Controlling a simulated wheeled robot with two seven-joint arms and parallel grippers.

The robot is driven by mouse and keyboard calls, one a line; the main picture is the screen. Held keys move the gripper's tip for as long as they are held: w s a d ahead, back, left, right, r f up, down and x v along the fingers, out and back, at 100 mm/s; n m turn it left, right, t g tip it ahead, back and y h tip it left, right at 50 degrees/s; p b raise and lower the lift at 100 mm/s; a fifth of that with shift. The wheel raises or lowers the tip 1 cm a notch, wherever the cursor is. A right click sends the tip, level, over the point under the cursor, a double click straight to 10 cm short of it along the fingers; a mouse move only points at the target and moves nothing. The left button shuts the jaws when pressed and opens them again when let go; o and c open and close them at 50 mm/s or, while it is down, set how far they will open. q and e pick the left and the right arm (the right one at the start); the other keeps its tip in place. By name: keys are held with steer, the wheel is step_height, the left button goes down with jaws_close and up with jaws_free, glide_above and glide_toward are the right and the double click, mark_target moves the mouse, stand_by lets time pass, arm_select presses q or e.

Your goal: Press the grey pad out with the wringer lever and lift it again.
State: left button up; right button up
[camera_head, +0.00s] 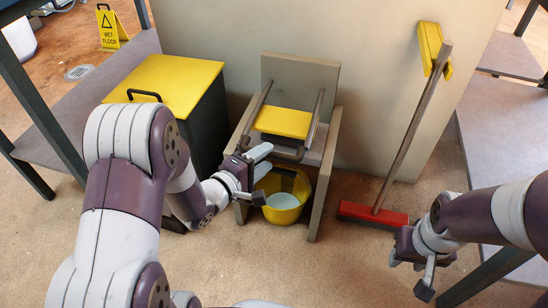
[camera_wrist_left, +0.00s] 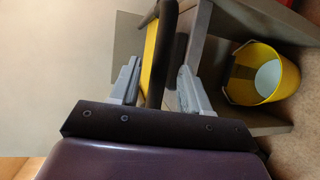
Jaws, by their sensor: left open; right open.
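The wringer is a grey-brown stand (camera_head: 322,190) with a yellow press plate (camera_head: 283,122) between two lever arms. The dark crossbar of the lever (camera_head: 288,154) runs in front of and below the plate. My left gripper (camera_head: 264,161) is open at the left end of this bar. In the left wrist view the dark bar (camera_wrist_left: 161,55) passes between the two spread fingers, with a gap visible on the finger sides. I cannot make out the grey pad; the plate may hide it. My right gripper (camera_head: 412,270) is open and empty, low at the right, away from the wringer.
A yellow bucket (camera_head: 298,212) with a pale round surface inside stands under the wringer. A yellow-lidded dark bin (camera_head: 205,125) stands at left. A red broom (camera_head: 372,216) leans on the wall at right. A wet-floor sign (camera_head: 110,28) stands far left. Floor in front is clear.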

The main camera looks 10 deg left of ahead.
arm_select(q)
steer(key=b+x, duration=0.1)
steer(key=x, duration=0.3)
steer(key=shift+f+b, duration=0.15)
steer(key=shift+b, duration=0.15)
steer(key=shift+w+d, duration=0.15)
steer(key=shift+w, duration=0.15)
arm_select(e)
step_height(320, 180, down, 3)
steer(key=shift+r, duration=0.15)
